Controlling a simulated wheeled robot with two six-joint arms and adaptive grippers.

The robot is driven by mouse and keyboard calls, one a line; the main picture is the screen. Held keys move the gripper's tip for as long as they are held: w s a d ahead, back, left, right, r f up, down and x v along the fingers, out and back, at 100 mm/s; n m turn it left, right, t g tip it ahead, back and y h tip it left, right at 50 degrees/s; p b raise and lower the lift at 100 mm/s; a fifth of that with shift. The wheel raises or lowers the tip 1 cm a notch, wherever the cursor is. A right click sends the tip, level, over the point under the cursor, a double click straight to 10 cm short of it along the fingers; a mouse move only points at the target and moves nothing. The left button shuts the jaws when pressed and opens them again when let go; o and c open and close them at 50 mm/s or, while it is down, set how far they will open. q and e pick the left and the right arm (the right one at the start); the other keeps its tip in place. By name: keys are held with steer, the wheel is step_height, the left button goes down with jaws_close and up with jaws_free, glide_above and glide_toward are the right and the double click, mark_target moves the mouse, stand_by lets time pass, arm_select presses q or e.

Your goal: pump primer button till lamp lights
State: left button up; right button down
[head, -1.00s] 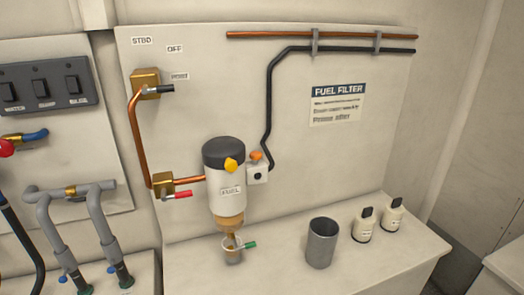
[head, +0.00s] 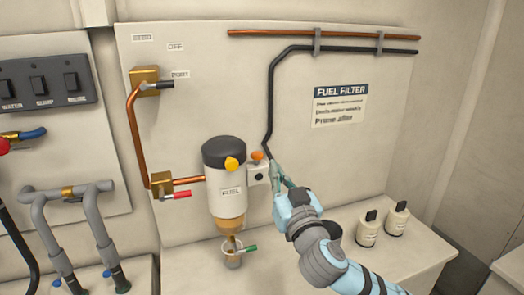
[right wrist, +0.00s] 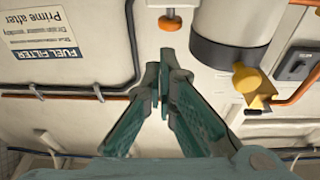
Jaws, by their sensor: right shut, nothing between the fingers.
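A small white block (head: 258,177) sits on the panel just right of the filter, with an orange button (head: 257,155) on top. The orange button also shows in the right wrist view (right wrist: 170,24). A dark round spot, perhaps the lamp, is on the block's front and is not lit. The fuel filter (head: 226,182) has a dark cap and a yellow knob. My right gripper (head: 272,166) is shut and empty, its tips close to the right of the button; I cannot tell if they touch. In the right wrist view its tips (right wrist: 163,85) appear apart from the button. My left gripper is out of view.
A cup (head: 233,258) stands under the filter beside a green-handled drain. Two white bottles (head: 368,230) stand on the ledge at right. My right arm hides most of a grey canister. A red-handled valve (head: 176,195) is left of the filter.

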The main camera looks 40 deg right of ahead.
steer(key=r, duration=0.1)
steer(key=r+t, duration=0.1)
steer(key=r, duration=0.1)
steer(key=shift+s+a+r, duration=0.2)
steer(key=shift+w, duration=0.1)
step_height(320, 180, up, 3)
steer(key=p, duration=0.3)
glide_above(257, 155)
steer(key=s, duration=0.2)
steer(key=f, duration=0.4)
steer(key=shift+w+d+f, duration=0.15)
steer(key=shift+d, duration=0.1)
steer(key=shift+f+b, duration=0.1)
steer(key=shift+b, duration=0.2)
